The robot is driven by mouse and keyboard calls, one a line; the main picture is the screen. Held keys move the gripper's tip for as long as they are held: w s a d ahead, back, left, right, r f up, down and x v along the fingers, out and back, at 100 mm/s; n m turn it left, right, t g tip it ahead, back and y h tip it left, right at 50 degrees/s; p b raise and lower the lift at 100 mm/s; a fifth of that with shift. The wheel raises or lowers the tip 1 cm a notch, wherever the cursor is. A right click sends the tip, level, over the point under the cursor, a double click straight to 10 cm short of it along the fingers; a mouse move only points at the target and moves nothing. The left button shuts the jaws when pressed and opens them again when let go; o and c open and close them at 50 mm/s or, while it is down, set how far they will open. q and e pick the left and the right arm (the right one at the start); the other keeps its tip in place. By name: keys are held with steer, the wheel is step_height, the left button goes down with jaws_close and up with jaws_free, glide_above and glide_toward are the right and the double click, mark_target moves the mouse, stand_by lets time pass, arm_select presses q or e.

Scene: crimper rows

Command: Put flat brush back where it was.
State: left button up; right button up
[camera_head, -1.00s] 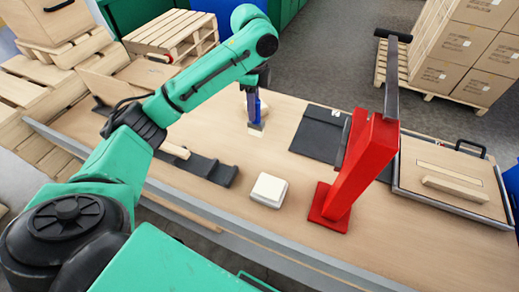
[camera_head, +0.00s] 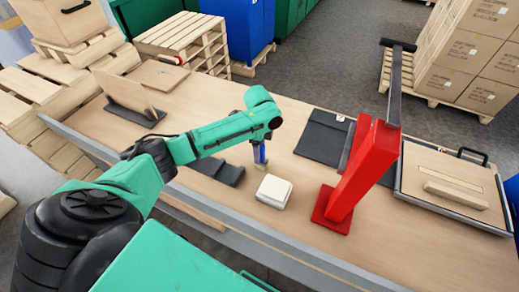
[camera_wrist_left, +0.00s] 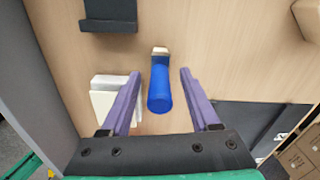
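The flat brush (camera_head: 259,154) has a blue handle and a pale lower end. It is upright above or on the wooden table, near the white block; I cannot tell whether its lower end touches the table. My left gripper (camera_head: 258,143) is over it, pointing down. In the left wrist view the blue handle (camera_wrist_left: 160,88) is between the two purple fingers (camera_wrist_left: 160,72), with a visible gap on each side, so the gripper looks open around it. My right gripper is not in view.
A white block (camera_head: 273,190) sits close to the brush. A tall red stand (camera_head: 362,172) rises right of it. A dark rack (camera_head: 216,171) is partly behind my arm. A dark flat folder (camera_head: 322,137) and a wood-filled case (camera_head: 455,190) lie to the right.

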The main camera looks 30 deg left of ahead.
arm_select(q)
step_height(320, 180, up, 11)
steer(key=shift+r+b, duration=0.2)
steer(key=shift+b, duration=0.85)
steer(key=shift+r, duration=0.35)
